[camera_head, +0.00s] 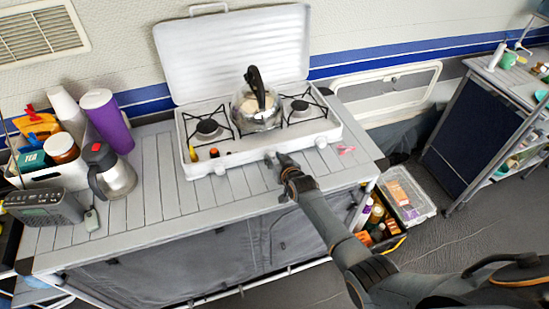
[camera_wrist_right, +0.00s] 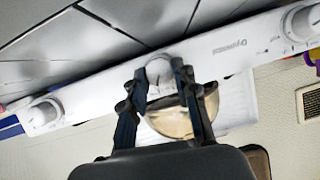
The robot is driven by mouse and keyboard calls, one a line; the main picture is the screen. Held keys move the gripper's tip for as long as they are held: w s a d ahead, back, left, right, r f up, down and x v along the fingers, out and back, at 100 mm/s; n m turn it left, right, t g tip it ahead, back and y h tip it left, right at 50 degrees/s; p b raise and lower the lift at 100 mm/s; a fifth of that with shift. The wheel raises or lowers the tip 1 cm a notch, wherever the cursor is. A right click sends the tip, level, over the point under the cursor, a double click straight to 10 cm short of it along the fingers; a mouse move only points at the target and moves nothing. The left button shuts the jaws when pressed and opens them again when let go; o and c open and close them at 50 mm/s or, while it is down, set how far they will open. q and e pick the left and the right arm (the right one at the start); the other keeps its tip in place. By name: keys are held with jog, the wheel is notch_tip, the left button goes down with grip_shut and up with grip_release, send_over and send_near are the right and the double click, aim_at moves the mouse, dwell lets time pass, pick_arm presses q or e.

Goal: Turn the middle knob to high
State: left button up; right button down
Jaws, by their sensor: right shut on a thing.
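The white camping stove (camera_head: 190,128) stands on the grey slatted counter with its lid up. Its front panel also shows upside down in the right wrist view (camera_wrist_right: 225,46). The middle knob (camera_wrist_right: 158,68) is white and round. My right gripper (camera_head: 279,160) is at the front of the stove, and in the wrist view its two fingers (camera_wrist_right: 158,76) are closed around the middle knob. The fingers partly hide the knob, so I cannot tell its setting. The other knobs (camera_wrist_right: 42,114) (camera_wrist_right: 300,22) stand free on either side. My left gripper is not in view.
A glass kettle (camera_head: 258,112) with a black handle sits at the stove's middle, behind my gripper. A steel jug (camera_head: 115,178), a purple cup (camera_head: 108,122) and a radio (camera_head: 48,208) stand on the left of the counter. The counter right of the stove is mostly clear.

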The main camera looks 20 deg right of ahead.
jog(key=c, duration=1.3)
grip_release()
jog(key=v, duration=1.2)
jog(key=shift+a, duration=0.1)
jog(key=shift+s, duration=0.1)
